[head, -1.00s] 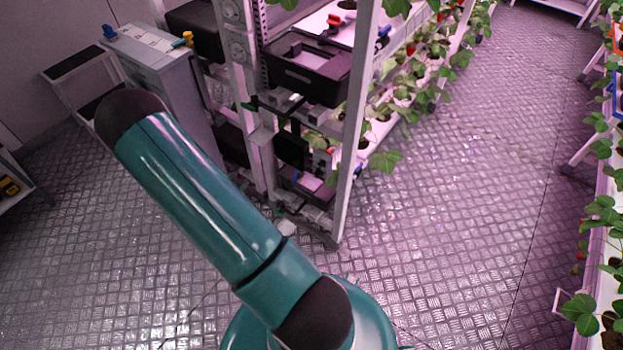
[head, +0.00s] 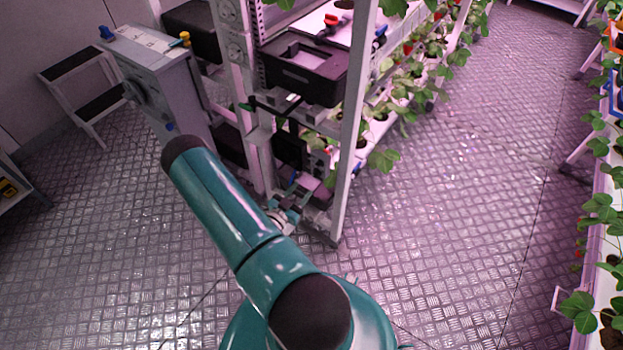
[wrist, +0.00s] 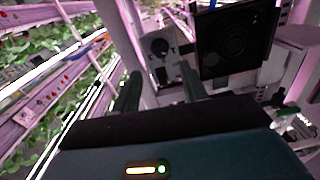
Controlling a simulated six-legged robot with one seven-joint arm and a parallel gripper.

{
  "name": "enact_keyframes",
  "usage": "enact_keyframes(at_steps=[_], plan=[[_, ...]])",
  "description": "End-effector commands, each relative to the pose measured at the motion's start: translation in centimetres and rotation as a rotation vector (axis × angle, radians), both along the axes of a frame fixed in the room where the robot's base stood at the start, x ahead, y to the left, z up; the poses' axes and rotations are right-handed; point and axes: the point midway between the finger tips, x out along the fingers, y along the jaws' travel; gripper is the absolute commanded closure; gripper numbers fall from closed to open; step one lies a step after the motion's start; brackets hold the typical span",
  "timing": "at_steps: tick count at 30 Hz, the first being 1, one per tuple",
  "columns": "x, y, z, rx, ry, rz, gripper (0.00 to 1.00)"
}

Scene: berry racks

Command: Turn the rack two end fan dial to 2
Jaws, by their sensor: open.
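In the wrist view a pale panel (wrist: 163,58) on the rack's end carries a round dark dial (wrist: 159,46). The setting it points to is too small to read. A black fan (wrist: 236,45) is mounted to the right of the panel. My gripper (wrist: 159,72) is open, with its two dark fingers apart and nothing seen between them. The dial appears between and beyond the fingertips, with no contact visible. In the head view my gripper (head: 290,196) is small and low beside the rack's end, partly behind my arm.
The rack's white corner post (head: 353,130) stands right of my gripper. A black bin (head: 303,78) sits above it. A grey cabinet (head: 158,75) and a step stool (head: 82,85) stand to the left. Plants (head: 445,60) overhang the rack's side. The patterned floor (head: 450,220) is clear to the right.

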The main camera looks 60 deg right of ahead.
Motion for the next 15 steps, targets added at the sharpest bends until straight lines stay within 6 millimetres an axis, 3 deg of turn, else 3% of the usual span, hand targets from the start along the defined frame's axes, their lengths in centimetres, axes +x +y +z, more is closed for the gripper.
enact_keyframes(at_steps=[6, 15], plan=[[-0.7, -4.3, 0.0, -0.001, -0.001, -0.003, 0.57], [-0.9, -7.1, 0.0, 0.0, -0.001, 0.001, 0.57]])
